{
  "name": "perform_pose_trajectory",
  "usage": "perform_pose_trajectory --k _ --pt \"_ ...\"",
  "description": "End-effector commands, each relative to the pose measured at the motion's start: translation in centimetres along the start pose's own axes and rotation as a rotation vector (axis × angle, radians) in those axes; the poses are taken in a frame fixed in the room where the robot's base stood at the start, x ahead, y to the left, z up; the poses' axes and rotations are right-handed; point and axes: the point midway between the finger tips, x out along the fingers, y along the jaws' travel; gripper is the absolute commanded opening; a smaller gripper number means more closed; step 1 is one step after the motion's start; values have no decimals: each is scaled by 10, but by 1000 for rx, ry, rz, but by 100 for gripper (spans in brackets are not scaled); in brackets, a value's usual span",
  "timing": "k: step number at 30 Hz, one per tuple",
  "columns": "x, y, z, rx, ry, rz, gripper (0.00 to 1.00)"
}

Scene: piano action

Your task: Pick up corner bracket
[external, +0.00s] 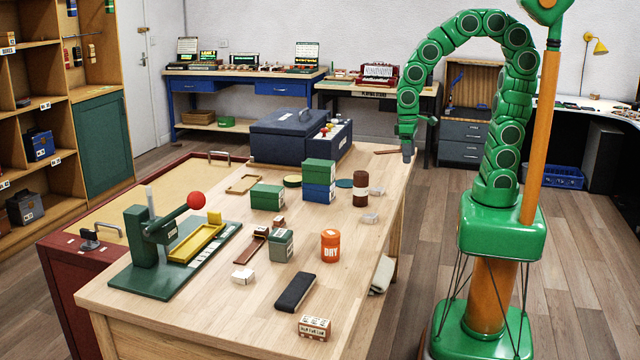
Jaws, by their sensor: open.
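My gripper (408,155) hangs pointing down at the end of my curved green arm, above the far right edge of the wooden table (350,260). It is small in the picture; it is open and I see nothing held in it. I cannot pick out a corner bracket for certain. A small whitish piece (243,275) lies at the front left of the table, and small pale clear pieces (370,218) lie near the right edge; their exact shapes are too small to tell. My gripper is well apart from all of these.
A green press with a red ball (196,201) stands at the left. Green and blue boxes (319,180), an orange DRY tin (330,246), a brown cylinder (361,189) and a black bar (295,292) stand or lie on the table. A dark blue case (290,135) is at the back.

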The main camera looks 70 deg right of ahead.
Motion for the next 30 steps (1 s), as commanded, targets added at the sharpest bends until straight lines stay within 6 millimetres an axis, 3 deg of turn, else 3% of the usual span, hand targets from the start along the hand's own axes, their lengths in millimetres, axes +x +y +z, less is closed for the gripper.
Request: perform_pose_trajectory --k 15,22,30 --pt "68 -70 -84 34 52 -8 76" --pt "98 -98 -107 48 70 -14 76" --pt "112 -108 -115 55 79 -17 76"
